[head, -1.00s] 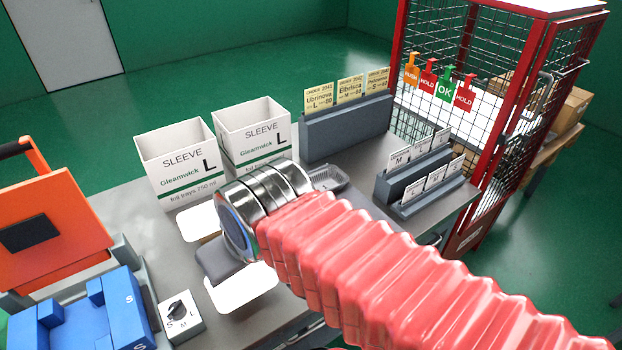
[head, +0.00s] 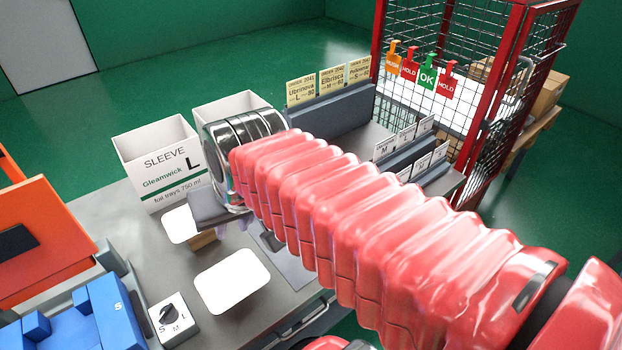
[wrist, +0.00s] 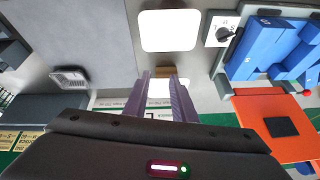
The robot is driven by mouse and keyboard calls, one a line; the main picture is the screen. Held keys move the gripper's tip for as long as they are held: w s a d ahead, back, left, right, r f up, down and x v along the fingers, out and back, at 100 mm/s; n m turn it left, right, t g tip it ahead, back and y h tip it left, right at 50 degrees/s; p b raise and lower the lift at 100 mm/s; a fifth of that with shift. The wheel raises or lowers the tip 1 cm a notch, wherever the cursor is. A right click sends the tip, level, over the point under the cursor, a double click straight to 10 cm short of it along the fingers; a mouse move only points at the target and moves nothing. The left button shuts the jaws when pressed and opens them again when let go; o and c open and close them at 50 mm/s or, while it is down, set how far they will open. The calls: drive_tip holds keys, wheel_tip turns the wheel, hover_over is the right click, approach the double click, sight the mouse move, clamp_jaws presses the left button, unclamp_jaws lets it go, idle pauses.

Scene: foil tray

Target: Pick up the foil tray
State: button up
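The foil tray (wrist: 70,77) is a small silver tray lying on the grey table, on the left of the wrist view. In the head view it is hidden behind my red arm. My gripper (wrist: 163,82) is open, with its two purple fingers apart and no foil tray between them. It hangs above the table near the white sleeve boxes, well to the side of the tray. A small brown block (wrist: 165,72) shows at the fingertips; whether they touch it cannot be told.
White sleeve box (head: 162,170) and a second box (head: 228,104) stand at the back. White sheets (head: 232,281) lie on the table. A blue fixture (head: 85,318), a dial box (head: 173,319) and an orange panel (head: 45,235) are left. Grey card racks and a red cage (head: 470,110) are right.

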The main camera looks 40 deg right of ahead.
drive_tip(key=w+d+f+m, duration=0.2)
drive_tip(key=d+m, duration=0.3)
drive_tip(key=d, duration=0.6)
drive_tip(key=w+d+f+m+g, duration=0.1)
drive_tip(key=d+m, duration=0.5)
drive_tip(key=d, duration=0.6)
drive_tip(key=w+d+f+m, duration=0.4)
drive_tip(key=d+m, duration=0.1)
drive_tip(key=d, duration=0.6)
drive_tip(key=shift+w+d+m, duration=0.25)
drive_tip(key=shift+w+m, duration=0.05)
drive_tip(key=shift+x, duration=4.3)
drive_tip(key=shift+s+f, duration=0.15)
drive_tip(key=shift+x, duration=2.55)
